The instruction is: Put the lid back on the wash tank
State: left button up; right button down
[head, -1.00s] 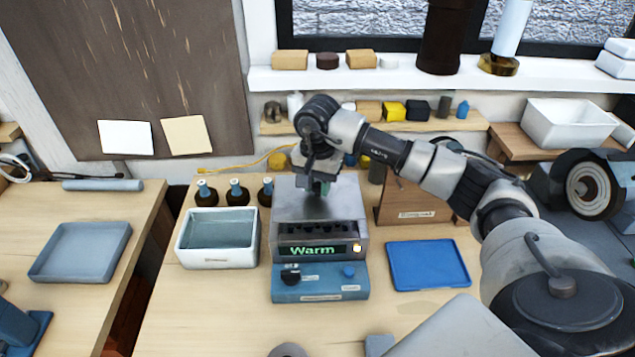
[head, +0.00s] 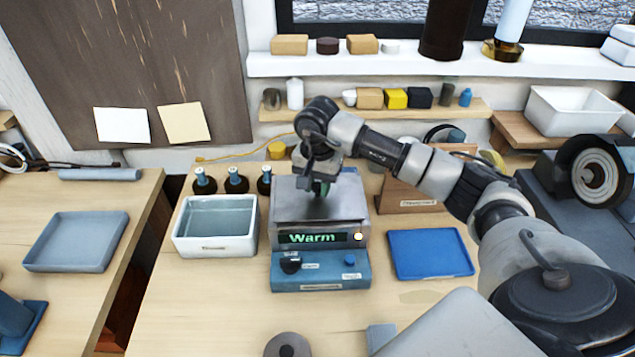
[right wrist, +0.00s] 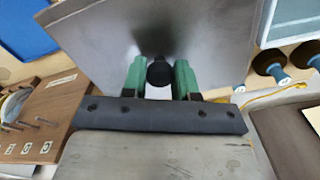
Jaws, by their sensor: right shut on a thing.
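The wash tank (head: 318,238) is a metal box on a blue base, with a green "Warm" readout on its front. The grey metal lid (head: 345,200) lies level over the tank's top and covers its opening. I cannot tell whether it rests on the rim or hovers just above it. My right gripper (head: 320,188) points down over the lid's middle, shut on the lid's black knob. In the right wrist view the green fingertips (right wrist: 160,78) stand either side of the knob (right wrist: 159,72), with the lid (right wrist: 215,50) spread beneath. My left gripper is not in view.
A white basin (head: 215,245) stands close left of the tank, with several dark bottles (head: 236,180) behind it. A blue tray (head: 430,254) and a wooden stand (head: 405,195) are to the right.

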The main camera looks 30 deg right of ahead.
jog(key=shift+f, duration=0.2)
dwell(0.5)
jog(key=c, duration=0.8)
grip_release()
jog(key=shift+r, duration=0.1)
jog(key=shift+r+b, duration=0.4)
notch_tip(320, 180, up, 9)
jog(key=shift+f+b, duration=0.1)
jog(key=shift+b, duration=1.1)
jog(key=shift+r, duration=0.6)
jog(key=shift+f, duration=0.1)
